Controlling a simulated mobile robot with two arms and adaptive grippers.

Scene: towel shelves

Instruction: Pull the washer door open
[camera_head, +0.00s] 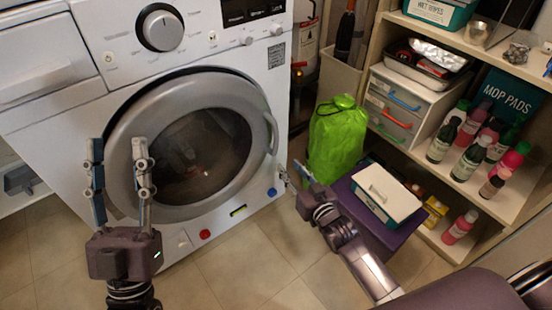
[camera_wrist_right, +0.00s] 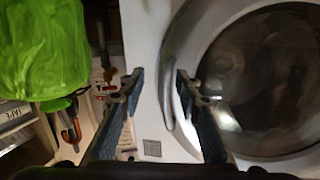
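The white washer (camera_head: 240,77) has a round door with a grey rim (camera_head: 125,125) and dark glass (camera_head: 200,150). The door looks shut. A curved grip (camera_head: 271,130) runs along the door's right edge. My left gripper (camera_head: 118,150) is open and empty in front of the door's left side. My right gripper (camera_head: 290,171) is low at the right of the door, below the grip. One fingertip overlaps the door's edge beside the grip (camera_wrist_right: 170,90); contact cannot be told.
A green bag (camera_head: 336,140) stands right of the washer, close to my right gripper. A purple box (camera_head: 350,200) with a white-lidded container (camera_head: 386,193) on it sits beside my right arm. Shelves (camera_head: 487,201) with bottles fill the right side. Tiled floor (camera_head: 230,265) is clear in front.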

